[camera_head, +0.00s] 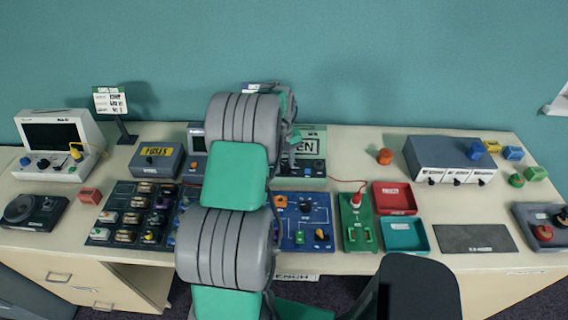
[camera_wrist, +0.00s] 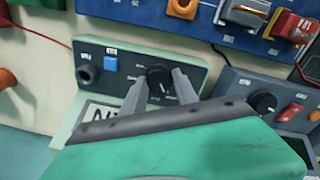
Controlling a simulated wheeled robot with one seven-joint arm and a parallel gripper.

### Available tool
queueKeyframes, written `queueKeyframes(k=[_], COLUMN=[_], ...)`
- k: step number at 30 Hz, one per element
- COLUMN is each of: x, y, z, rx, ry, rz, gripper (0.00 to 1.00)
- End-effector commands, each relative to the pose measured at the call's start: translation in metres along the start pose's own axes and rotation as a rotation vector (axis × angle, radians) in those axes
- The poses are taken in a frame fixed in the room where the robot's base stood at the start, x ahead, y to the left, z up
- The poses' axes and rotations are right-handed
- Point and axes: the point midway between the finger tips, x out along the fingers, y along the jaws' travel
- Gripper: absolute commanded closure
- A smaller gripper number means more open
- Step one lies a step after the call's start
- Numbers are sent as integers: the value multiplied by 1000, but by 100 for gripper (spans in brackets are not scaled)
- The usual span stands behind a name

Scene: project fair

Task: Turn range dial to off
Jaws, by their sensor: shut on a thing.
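My gripper (camera_wrist: 160,80) points at a low grey-green panel (camera_wrist: 200,62) in the wrist view. Its two grey fingers stand on either side of a black round dial (camera_wrist: 159,74) and are shut on it. A white pointer line shows on the dial's face. The dial's label and position marks are too small or hidden to read, so I cannot tell its setting. In the head view my arm covers the dial, and part of the panel (camera_head: 314,182) shows to the right of the arm.
Beside the dial are a blue button (camera_wrist: 111,64) and a black socket (camera_wrist: 87,72). A grey unit with another black dial (camera_wrist: 263,102) and a red switch (camera_wrist: 291,112) stands close on the right. A blue board (camera_wrist: 150,12) with orange parts lies beyond the panel.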

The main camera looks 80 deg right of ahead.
Motion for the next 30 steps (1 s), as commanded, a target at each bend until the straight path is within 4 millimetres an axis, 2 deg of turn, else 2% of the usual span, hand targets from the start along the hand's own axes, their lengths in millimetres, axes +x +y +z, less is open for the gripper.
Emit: queueKeyframes(k=[2,9,20,30], x=[0,0,1,3], y=[0,0,0,0], z=[0,0,0,-1], rx=[0,0,32,229], ry=[0,0,0,-12], rz=[0,0,1,0], gripper=[80,99,100,100])
